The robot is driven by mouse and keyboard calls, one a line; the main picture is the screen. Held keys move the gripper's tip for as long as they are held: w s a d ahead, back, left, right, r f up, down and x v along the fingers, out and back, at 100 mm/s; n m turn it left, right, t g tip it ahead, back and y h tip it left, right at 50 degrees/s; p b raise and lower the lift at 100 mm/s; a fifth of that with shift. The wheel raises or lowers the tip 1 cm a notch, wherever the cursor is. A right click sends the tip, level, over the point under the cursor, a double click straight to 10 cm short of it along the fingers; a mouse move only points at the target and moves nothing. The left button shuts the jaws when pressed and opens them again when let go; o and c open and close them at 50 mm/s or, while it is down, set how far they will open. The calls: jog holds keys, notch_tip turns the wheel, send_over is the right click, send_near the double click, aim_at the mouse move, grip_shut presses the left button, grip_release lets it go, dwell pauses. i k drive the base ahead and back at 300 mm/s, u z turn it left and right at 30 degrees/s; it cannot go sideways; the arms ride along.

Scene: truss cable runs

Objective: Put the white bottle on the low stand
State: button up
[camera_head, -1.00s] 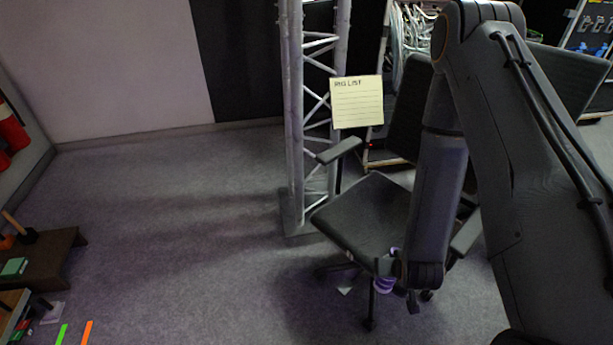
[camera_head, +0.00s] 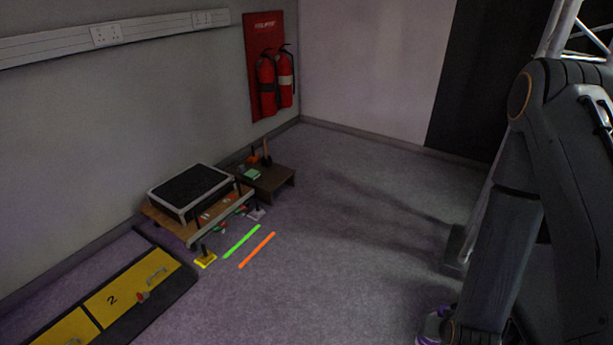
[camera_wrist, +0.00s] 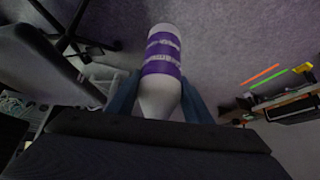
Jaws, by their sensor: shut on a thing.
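The white bottle with purple bands (camera_wrist: 162,62) is between the two fingers of my gripper (camera_wrist: 160,88) in the wrist view. The gripper is shut on it, and its narrower white end is nearest the palm. In the head view a bit of the bottle (camera_head: 432,322) shows at the bottom edge, beside my arm. A low dark brown stand (camera_head: 279,186) is on the floor by the wall, well left of and beyond my gripper. A green block (camera_head: 250,174) and a wooden-handled tool (camera_head: 266,153) are on its top.
A wooden platform (camera_head: 192,229) with a black-topped box (camera_head: 190,188) stands beside the stand. Green (camera_head: 241,241) and orange (camera_head: 257,250) strips and a yellow piece (camera_head: 205,260) are on the floor. A chair (camera_wrist: 50,60) is close in the wrist view. The middle floor is clear.

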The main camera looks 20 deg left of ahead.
aim_at(275, 178)
jog(key=u, duration=0.15)
jog(key=i, duration=0.95)
jog(key=u, duration=0.7)
jog(key=i, duration=1.75)
jog(key=u, duration=0.85)
jog(key=i, duration=0.6)
jog(key=u, duration=0.1)
